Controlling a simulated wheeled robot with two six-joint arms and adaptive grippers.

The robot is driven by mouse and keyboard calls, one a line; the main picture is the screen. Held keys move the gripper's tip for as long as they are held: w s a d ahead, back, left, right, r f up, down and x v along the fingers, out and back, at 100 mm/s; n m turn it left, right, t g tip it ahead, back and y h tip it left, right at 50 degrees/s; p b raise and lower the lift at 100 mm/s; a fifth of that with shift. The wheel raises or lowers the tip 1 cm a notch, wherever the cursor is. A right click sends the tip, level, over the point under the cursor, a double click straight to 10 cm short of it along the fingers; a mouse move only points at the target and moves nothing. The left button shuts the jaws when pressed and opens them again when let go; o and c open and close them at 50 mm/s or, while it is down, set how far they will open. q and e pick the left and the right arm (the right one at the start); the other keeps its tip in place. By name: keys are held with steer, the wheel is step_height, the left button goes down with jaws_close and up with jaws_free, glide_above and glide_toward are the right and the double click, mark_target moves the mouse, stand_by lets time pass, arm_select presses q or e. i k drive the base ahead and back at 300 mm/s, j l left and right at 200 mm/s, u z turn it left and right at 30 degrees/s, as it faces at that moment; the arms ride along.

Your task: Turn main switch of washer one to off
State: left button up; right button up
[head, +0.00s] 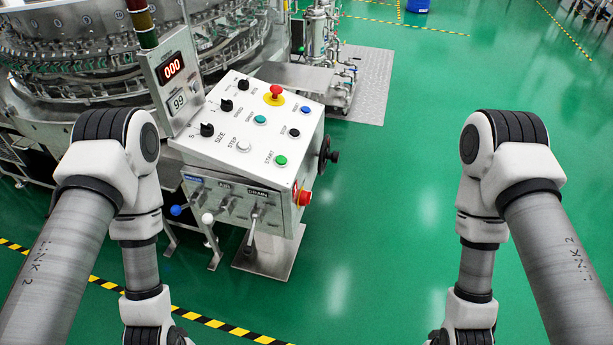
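The washer's control console (235,150) stands left of centre, with a sloped white top panel and a front face. A red rotary knob on a yellow plate (304,197), which looks like the main switch, sits on the console's right side near the front corner. Its exact turn position is too small to tell. A red mushroom button on a yellow disc (275,92) is on the top panel. Both my arms reach down on either side of the picture, apart from the console. Both grippers are below the bottom edge and out of view.
The top panel has black knobs (207,130) and a green START button (281,160). The round washer (75,50) stands behind. Green floor (400,180) right of the console is clear.

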mark_target(305, 198)
steer(key=i+l+z, duration=0.1)
steer(key=l, duration=0.25)
steer(key=i+l+z, duration=0.1)
steer(key=l, duration=0.2)
steer(key=i+l, duration=0.1)
steer(key=l, duration=0.25)
steer(key=i+l+z, duration=0.15)
steer(key=l, duration=0.15)
